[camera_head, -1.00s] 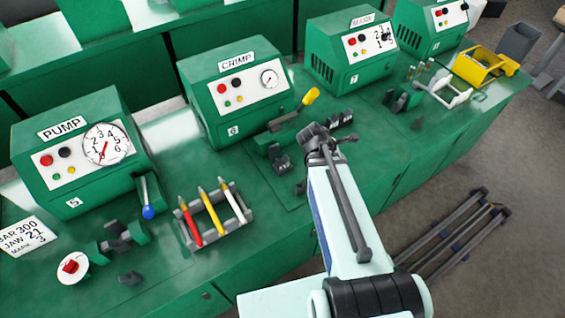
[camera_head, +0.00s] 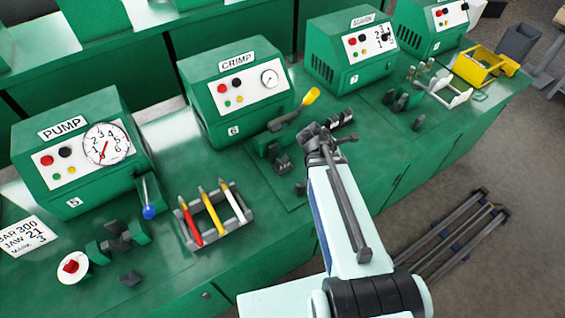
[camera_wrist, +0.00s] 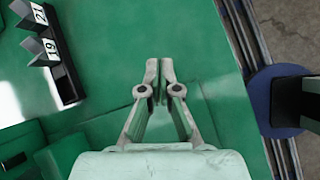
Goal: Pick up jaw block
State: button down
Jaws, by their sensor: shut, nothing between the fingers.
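A jaw block labelled 21 (camera_wrist: 30,14) and one labelled 19 (camera_wrist: 44,50) sit in a dark rack (camera_wrist: 66,82) at the upper left of the wrist view. They are dark grey, with white number plates. My gripper (camera_wrist: 160,72) is shut and empty above bare green bench top, to the right of the rack and apart from it. In the head view a dark rack (camera_head: 342,121) shows just behind my wrist; my fingers are hard to make out there. The card (camera_head: 25,235) at the left reads BAR 300, JAW 21, MARK 3.
The CRIMP machine (camera_head: 235,92) stands behind, with a yellow-tipped lever (camera_head: 310,96) and a dark fixture (camera_head: 281,162) in front. A pen rack (camera_head: 217,218) lies left of my arm. The bench edge drops to the floor on the right in the wrist view.

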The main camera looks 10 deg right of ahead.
jog(key=shift+c, duration=2.4)
grip_release()
